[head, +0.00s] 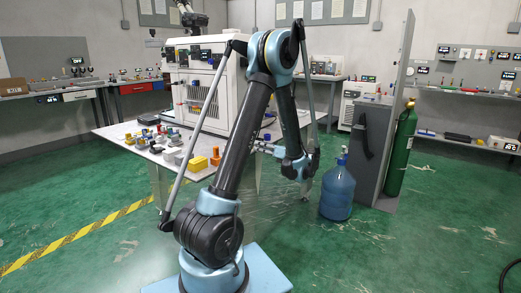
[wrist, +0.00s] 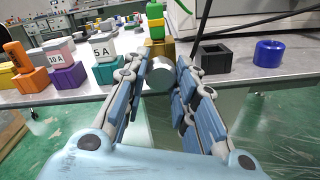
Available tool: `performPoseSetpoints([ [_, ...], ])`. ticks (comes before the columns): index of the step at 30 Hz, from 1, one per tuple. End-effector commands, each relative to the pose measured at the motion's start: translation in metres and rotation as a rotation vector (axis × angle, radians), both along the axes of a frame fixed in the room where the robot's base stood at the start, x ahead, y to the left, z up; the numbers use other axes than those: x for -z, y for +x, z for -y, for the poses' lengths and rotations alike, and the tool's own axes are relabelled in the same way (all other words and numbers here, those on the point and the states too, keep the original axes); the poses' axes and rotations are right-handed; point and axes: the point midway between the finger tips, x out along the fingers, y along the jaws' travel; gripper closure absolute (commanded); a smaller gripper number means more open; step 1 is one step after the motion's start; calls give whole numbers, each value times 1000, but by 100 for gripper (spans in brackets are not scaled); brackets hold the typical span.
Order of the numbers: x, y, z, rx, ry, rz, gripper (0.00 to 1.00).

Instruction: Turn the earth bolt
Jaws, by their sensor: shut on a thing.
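My gripper (wrist: 160,80) has its two blue-padded fingers closed in on a silver, round-ended cylinder (wrist: 161,74). The cylinder sits between the fingertips at the near edge of the table (wrist: 262,73). I cannot tell whether this cylinder is the earth bolt or what its far end meets. A brass-coloured piece (wrist: 157,47) shows just behind it. In the head view my gripper (head: 262,148) is small, at the table's right side, and its grasp is too small to make out there. No other part is clearly the earth bolt.
Coloured blocks with fuse-like parts, including one marked 5 A (wrist: 102,50) and one marked 10 A (wrist: 60,60), stand left of my gripper. A black square holder (wrist: 214,55) and a blue cylinder (wrist: 269,53) stand right. A white machine (head: 208,85) stands behind; a blue water bottle (head: 338,190) stands on the floor.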

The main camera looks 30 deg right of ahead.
Motion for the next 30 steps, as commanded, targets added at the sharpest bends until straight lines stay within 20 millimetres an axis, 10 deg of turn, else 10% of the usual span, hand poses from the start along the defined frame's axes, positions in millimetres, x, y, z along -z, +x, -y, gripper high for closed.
performPoseSetpoints([
  [25,0,1,2,5,0,2,99],
  [26,0,1,2,5,0,2,68],
  [27,0,1,2,4,-1,1,59],
  [30,0,1,2,3,0,1,54],
])
